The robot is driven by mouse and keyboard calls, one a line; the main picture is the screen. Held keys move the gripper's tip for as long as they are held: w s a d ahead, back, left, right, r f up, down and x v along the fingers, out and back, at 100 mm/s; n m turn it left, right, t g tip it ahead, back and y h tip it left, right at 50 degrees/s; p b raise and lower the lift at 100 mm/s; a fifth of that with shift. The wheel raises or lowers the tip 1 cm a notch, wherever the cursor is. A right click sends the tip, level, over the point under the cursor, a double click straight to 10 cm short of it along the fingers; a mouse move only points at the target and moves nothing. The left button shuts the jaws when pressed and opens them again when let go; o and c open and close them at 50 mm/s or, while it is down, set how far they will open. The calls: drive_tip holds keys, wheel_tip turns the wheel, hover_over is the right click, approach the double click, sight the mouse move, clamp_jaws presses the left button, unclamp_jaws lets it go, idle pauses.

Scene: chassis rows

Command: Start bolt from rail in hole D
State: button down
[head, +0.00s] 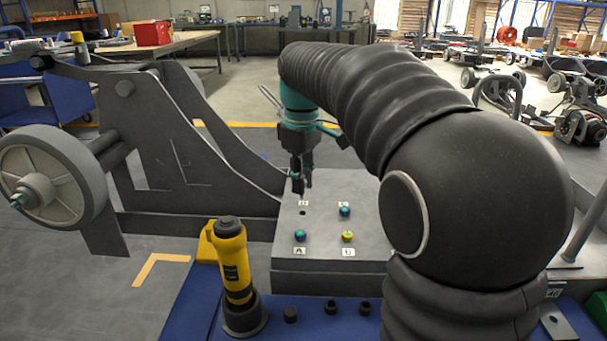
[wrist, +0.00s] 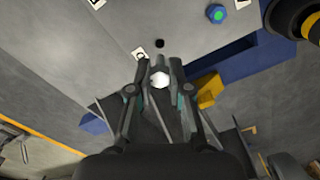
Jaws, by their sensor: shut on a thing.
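My gripper (head: 299,183) is above the far left part of the grey block (head: 325,262). In the wrist view my gripper (wrist: 160,68) is shut on a bolt (wrist: 160,79), whose pale round head shows between the fingers. Hole D (head: 303,213) is a dark, empty hole near the block's far left corner. It also shows in the wrist view as an open hole (wrist: 159,43), just beyond the fingertips. The bolt is not in it.
Blue-topped bolts sit at A (head: 300,235) and at the far right hole (head: 344,211); a yellow-green one sits at B (head: 348,236). A yellow tool (head: 231,262) stands in front left. A grey chassis plate (head: 160,140) rises left. Dark round pieces (head: 331,307) lie on the blue surface.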

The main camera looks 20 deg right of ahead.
wheel_tip(320, 180, down, 3)
drive_tip(key=b, duration=0.2)
drive_tip(key=shift+b, duration=0.3)
drive_tip(key=n+b, duration=0.3)
drive_tip(key=n, duration=0.4)
drive_tip(key=shift+r+n+p, duration=0.35)
drive_tip(key=shift+n+p, duration=0.1)
drive_tip(key=shift+n, duration=0.05)
drive_tip(key=n+p, duration=0.1)
drive_tip(key=n, duration=0.2)
drive_tip(key=n+p, duration=0.1)
drive_tip(key=n, duration=0.2)
drive_tip(key=shift+f+n, duration=0.15)
drive_tip(key=shift+n, duration=0.25)
drive_tip(key=shift+p, duration=0.3)
drive_tip(key=shift+f+b, duration=0.7)
drive_tip(key=shift+f, duration=0.95)
